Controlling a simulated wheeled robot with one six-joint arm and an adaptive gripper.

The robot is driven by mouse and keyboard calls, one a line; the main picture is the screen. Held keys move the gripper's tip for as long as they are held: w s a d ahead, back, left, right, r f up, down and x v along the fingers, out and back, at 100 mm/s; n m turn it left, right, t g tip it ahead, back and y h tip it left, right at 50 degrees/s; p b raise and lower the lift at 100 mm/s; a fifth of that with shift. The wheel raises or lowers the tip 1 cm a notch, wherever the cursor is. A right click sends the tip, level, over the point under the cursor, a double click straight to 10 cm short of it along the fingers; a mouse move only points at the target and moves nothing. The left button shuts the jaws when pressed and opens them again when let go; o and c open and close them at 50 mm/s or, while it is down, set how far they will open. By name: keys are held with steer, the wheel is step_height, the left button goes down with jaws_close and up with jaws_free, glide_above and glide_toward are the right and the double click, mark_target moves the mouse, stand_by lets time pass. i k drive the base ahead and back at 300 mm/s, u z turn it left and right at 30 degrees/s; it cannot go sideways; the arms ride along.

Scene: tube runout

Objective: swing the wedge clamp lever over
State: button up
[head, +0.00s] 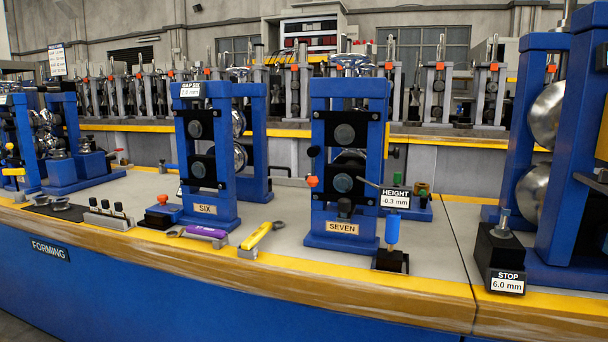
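No label in the head view names a wedge clamp lever, so I cannot tell for sure which part it is. The blue roll stand marked SEVEN (343,229) stands upright at the middle of the bench. My gripper is not in view.
Stand SIX (205,209) is to the left. A purple-handled wrench (207,231) and a yellow-handled tool (256,236) lie near the yellow front edge. The STOP block (500,255), reading 6.0 mm, stands right, beside a large blue roller stand (575,170).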

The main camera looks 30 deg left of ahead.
mark_target(313, 180)
steer(key=u, duration=0.45)
steer(key=i, duration=0.2)
steer(key=u, duration=1)
